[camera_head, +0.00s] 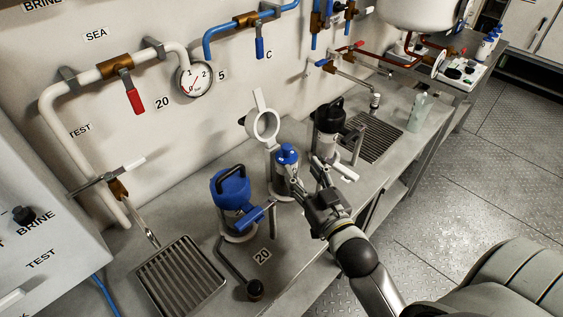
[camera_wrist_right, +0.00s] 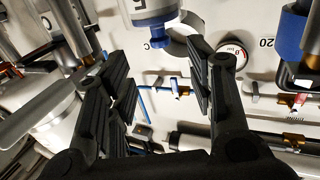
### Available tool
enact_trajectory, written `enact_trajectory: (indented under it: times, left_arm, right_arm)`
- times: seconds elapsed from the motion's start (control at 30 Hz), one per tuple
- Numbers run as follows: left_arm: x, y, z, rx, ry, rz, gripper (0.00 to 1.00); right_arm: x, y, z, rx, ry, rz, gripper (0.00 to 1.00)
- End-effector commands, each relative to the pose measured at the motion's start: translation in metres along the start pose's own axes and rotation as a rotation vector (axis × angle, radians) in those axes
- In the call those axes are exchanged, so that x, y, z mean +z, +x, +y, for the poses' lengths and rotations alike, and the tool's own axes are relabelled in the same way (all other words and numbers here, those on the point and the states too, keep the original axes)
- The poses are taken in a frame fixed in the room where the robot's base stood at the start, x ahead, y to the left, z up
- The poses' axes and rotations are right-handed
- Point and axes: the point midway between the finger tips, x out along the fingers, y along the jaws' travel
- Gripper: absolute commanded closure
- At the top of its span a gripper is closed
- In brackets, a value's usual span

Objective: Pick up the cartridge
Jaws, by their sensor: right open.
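The likely cartridge (camera_head: 286,172) is a cylinder with a blue cap, standing upright on the bench in the head view. In the right wrist view a white and blue cylinder (camera_wrist_right: 148,20), likely the same one, shows at the top, ahead of and between the fingers. My right gripper (camera_head: 307,185) is just right of the cartridge in the head view. Its black fingers are spread apart in the wrist view (camera_wrist_right: 158,75), with nothing between the pads. I cannot tell whether a finger touches the cartridge. My left gripper is not in view.
A blue-topped housing (camera_head: 231,191) stands to the left and a black-topped one (camera_head: 328,130) behind to the right. A white ring-shaped part (camera_head: 263,126) rises behind the cartridge. A drain grate (camera_head: 180,277) lies at front left. Pipes with a gauge (camera_head: 195,79) line the wall.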

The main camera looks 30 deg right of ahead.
Motion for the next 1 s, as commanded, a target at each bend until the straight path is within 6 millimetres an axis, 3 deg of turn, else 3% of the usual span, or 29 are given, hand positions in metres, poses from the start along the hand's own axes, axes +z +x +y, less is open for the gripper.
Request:
enact_trajectory:
  times: [0.2,0.33,0.53,0.73,1.0]
  left_arm:
    - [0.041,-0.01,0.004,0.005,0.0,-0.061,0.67]
    - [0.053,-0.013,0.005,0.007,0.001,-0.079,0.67]
    - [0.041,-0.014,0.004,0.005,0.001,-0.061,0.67]
    - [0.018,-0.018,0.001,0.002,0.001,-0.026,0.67]
    - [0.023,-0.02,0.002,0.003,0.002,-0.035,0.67]
  right_arm:
    - [-0.003,0.032,0.0,-0.001,-0.001,0.004,0.51]
    - [-0.002,0.045,0.0,-0.001,-0.002,0.001,0.51]
    - [-0.002,0.058,0.0,-0.001,-0.001,0.001,0.51]
    - [-0.002,0.088,0.0,-0.001,-0.001,0.001,0.51]
    - [-0.001,0.103,0.0,-0.001,-0.001,0.0,0.51]
